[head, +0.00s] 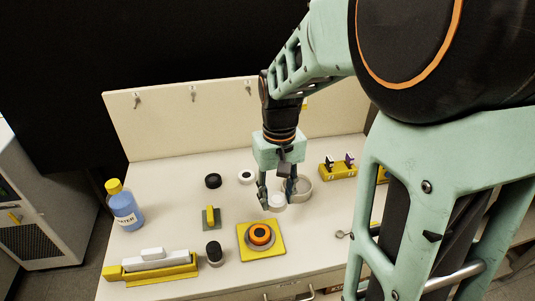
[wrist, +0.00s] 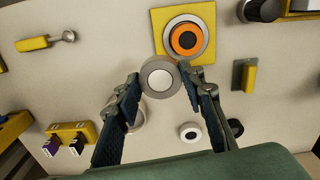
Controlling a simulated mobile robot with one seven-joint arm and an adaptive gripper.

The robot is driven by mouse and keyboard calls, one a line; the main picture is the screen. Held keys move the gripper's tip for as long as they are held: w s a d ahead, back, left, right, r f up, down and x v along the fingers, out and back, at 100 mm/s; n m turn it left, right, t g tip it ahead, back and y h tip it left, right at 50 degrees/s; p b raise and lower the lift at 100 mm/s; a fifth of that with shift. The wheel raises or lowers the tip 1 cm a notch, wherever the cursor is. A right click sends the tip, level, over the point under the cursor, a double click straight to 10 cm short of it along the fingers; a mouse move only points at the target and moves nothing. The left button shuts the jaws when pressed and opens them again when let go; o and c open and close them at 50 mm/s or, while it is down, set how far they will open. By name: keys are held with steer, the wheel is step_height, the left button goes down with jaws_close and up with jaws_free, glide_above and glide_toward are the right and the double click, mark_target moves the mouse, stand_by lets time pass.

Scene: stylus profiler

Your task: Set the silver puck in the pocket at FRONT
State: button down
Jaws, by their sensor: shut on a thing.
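The silver puck, a short grey cylinder with a pale round top, is between my fingertips in the wrist view (wrist: 160,78). It also shows in the head view (head: 277,203), held over the bench. My gripper (wrist: 158,88) is shut on it, one finger on each side; in the head view my gripper (head: 277,196) points down. A yellow square plate (head: 243,231) lies in front of the gripper, with a grey ring and an orange, dark-centred round piece on it. It also shows in the wrist view (wrist: 159,17). I see no readable FRONT label.
A grey round dish (head: 304,190) is just right of the gripper. A white ring (head: 247,177) and a black puck (head: 213,181) lie behind left. A yellow-handled block (head: 210,217), black cylinder (head: 214,253), blue bottle (head: 124,210) and yellow block (head: 338,173) stand around.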

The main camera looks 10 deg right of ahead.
glide_above(296, 219)
steer(key=f, duration=0.6)
steer(key=shift+a+b, duration=0.3)
steer(key=shift+b, duration=0.1)
steer(key=shift+d+f, duration=0.15)
steer(key=shift+f, duration=0.8)
steer(key=shift+d+f, duration=0.15)
steer(key=shift+f, duration=0.75)
steer(key=shift+b, duration=0.3)
steer(key=shift+f, duration=0.2)
steer(key=c, duration=1.3)
jaws_free()
steer(key=shift+o, duration=0.2)
steer(key=shift+r, duration=0.15)
